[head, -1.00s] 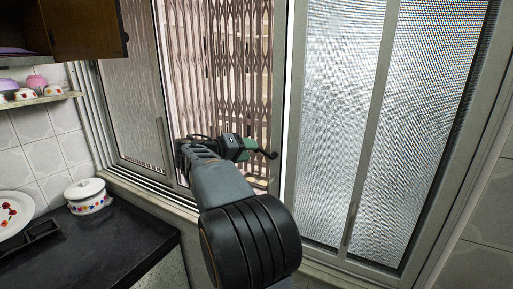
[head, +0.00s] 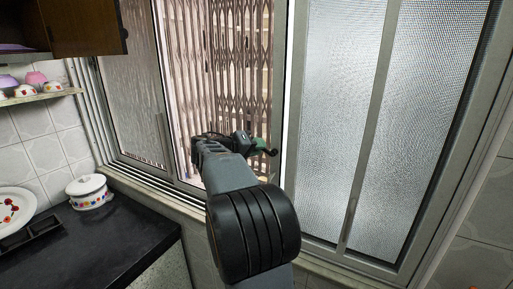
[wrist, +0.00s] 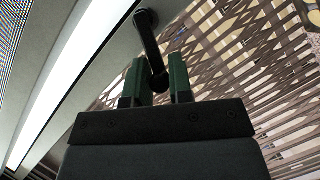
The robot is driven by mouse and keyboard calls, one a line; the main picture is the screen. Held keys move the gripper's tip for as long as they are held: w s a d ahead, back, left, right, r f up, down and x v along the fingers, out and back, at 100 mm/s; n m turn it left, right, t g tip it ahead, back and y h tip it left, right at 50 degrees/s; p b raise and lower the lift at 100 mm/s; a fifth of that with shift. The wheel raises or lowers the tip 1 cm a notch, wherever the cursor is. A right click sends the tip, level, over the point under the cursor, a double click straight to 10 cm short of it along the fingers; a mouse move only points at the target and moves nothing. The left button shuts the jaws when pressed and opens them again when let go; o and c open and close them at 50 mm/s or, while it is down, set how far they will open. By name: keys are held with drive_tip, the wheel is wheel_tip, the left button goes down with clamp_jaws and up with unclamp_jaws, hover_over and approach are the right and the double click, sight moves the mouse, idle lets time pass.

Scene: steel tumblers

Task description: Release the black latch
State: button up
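The black latch (wrist: 149,42) is a dark lever on the pale window frame in the wrist view. Its far end reaches down between my two green fingertips. My gripper (wrist: 161,80) is open, with one fingertip on each side of the lever's end. A gap shows on the right side; whether the left fingertip touches the lever I cannot tell. In the head view the latch (head: 272,152) sticks out beyond my gripper (head: 262,146), which partly hides its attachment to the frame.
Frosted sliding panes (head: 338,115) stand on the right. A folding metal grille (head: 240,80) is behind the open part of the window. A black counter (head: 115,240) with a white lidded pot (head: 88,193) is at lower left, below an open cabinet door (head: 90,28).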

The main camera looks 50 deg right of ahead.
clamp_jaws()
drive_tip(key=f+n+b, duration=0.1)
drive_tip(key=b, duration=0.2)
drive_tip(key=shift+w+f+g, duration=0.15)
drive_tip(key=shift+f+g, duration=0.15)
drive_tip(key=shift+f, duration=0.05)
drive_tip(key=n+h+b, duration=0.1)
drive_tip(key=f+n+h+b, duration=0.1)
drive_tip(key=n+b, duration=0.1)
drive_tip(key=shift+w+g, duration=0.1)
drive_tip(key=shift+g, duration=0.2)
drive_tip(key=shift+o, duration=2.4)
unclamp_jaws()
drive_tip(key=shift+r, duration=0.2)
drive_tip(key=shift+a, duration=0.1)
